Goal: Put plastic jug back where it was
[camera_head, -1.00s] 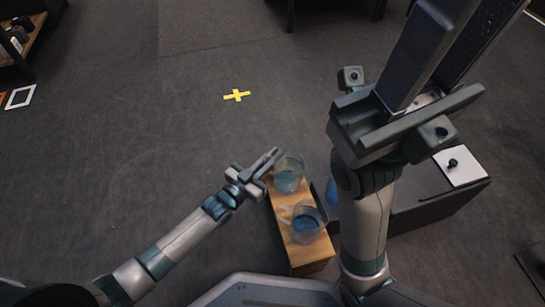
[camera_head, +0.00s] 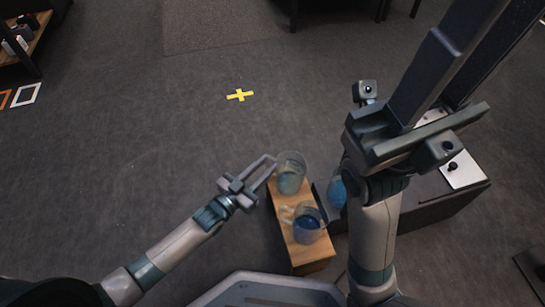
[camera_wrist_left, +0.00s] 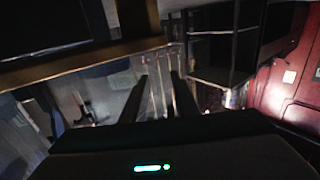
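Two clear plastic jugs with bluish contents stand on a narrow wooden stand. The far jug (camera_head: 291,178) is at its far end, and the near jug (camera_head: 306,226) is closer to me. My left gripper (camera_head: 273,168) is open, just left of the far jug, with its fingers pointing towards it. I cannot tell whether they touch. In the left wrist view the two fingers (camera_wrist_left: 158,92) are apart with no jug clearly between them. My right gripper (camera_head: 468,45) is raised close to the camera, its fingers apart and empty.
The wooden stand (camera_head: 312,255) is beside a dark low table (camera_head: 425,208) with a white plate and black knob (camera_head: 455,167). A blue rounded object (camera_head: 337,192) is partly hidden by my right arm. A yellow cross (camera_head: 240,95) marks open floor.

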